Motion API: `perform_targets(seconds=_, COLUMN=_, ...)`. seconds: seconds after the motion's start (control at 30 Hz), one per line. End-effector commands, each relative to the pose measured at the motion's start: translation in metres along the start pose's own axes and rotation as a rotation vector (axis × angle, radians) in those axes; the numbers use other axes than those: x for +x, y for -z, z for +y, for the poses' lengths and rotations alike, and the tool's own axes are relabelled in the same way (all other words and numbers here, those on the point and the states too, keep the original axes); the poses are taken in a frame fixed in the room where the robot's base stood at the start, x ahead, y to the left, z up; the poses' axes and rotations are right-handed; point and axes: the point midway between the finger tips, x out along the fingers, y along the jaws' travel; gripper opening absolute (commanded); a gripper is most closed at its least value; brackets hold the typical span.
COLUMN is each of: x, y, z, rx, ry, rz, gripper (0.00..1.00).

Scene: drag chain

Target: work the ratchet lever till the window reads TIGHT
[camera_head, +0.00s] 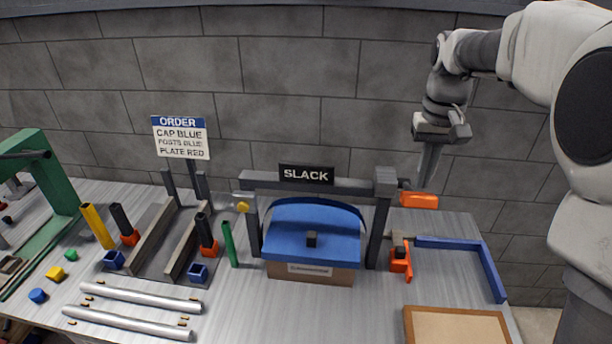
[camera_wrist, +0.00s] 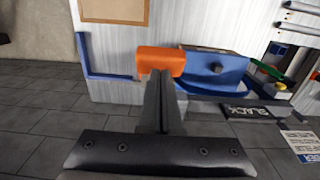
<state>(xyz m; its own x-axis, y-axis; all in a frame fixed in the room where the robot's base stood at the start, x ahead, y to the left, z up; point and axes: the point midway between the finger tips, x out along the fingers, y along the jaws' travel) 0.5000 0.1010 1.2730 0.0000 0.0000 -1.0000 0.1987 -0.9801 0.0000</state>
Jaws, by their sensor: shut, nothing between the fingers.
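The display window (camera_head: 306,175) on the grey crossbar reads SLACK; it shows upside down in the wrist view (camera_wrist: 255,113). The lever's orange grip (camera_head: 420,201) sticks out to the right from the bar's right post (camera_head: 382,215), roughly level. In the wrist view the orange grip (camera_wrist: 160,60) lies right at my fingertips. My gripper (camera_head: 426,184) is shut and empty, pointing down at the orange grip. It also shows in the wrist view (camera_wrist: 161,78). Whether the fingertips touch the grip I cannot tell. A blue strap (camera_head: 320,204) arches over the blue-topped box (camera_head: 310,273).
An orange clamp-like part (camera_head: 400,262) stands below the lever, beside a blue corner rail (camera_head: 450,243). A cork-coloured board (camera_head: 455,326) lies front right. An ORDER sign (camera_head: 181,137), posts and rods fill the left. The brick wall (camera_head: 290,90) stands close behind the bench.

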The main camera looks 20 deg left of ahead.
Motion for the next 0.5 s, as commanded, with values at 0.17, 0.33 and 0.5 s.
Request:
perform_targets(seconds=0.17, x=0.003, y=0.000, z=0.000, rx=0.000, ry=0.000, rz=0.000, gripper=0.00)
perform_targets(seconds=0.33, x=0.011, y=0.000, z=0.000, rx=0.000, ry=0.000, rz=-0.001, gripper=0.00)
perform_targets(seconds=0.5, x=0.019, y=0.000, z=0.000, rx=0.000, ry=0.000, rz=-0.002, gripper=0.00)
